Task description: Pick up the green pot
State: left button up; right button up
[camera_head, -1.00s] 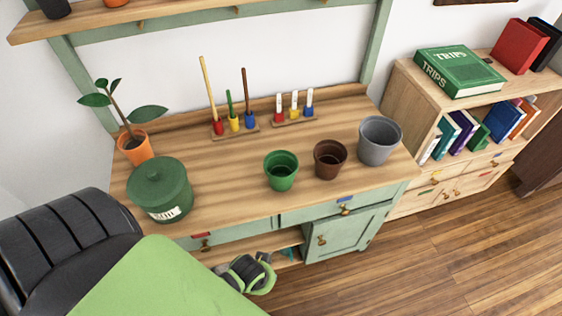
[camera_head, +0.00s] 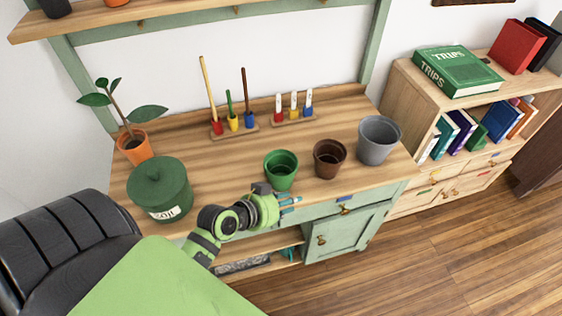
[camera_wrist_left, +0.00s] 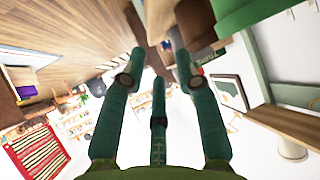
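The green pot (camera_head: 281,176) stands upright and empty on the wooden bench top, left of a brown pot (camera_head: 329,160) and a grey pot (camera_head: 379,140). My left gripper (camera_head: 297,200) is just below the green pot in the head view, by the bench's front edge. Its teal fingers point right and look apart from the pot. In the left wrist view the three fingers (camera_wrist_left: 160,62) are spread with nothing between them. My right gripper is not in view.
A lidded green soil bin (camera_head: 160,190) and a potted plant (camera_head: 134,146) stand at the bench's left. Small tools in racks (camera_head: 235,130) stand at the back. Bench top between the bin and the green pot is clear. A bookshelf (camera_head: 440,110) stands right.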

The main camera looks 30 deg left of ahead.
aim_at(278, 180)
pick_arm(q)
jog(key=w+a+t, duration=0.1)
jog(key=w+a+r+y, duration=0.1)
jog(key=a, duration=0.1)
jog(key=w+a+n+t, duration=0.1)
jog(key=a, duration=0.1)
jog(key=shift+w+a+r+t+y, duration=0.15)
jog(key=shift+w+t+y, duration=0.15)
jog(key=shift+w, duration=0.05)
jog(key=p+x, duration=0.1)
jog(key=x, duration=0.5)
jog(key=shift+w, duration=0.2)
grip_shut()
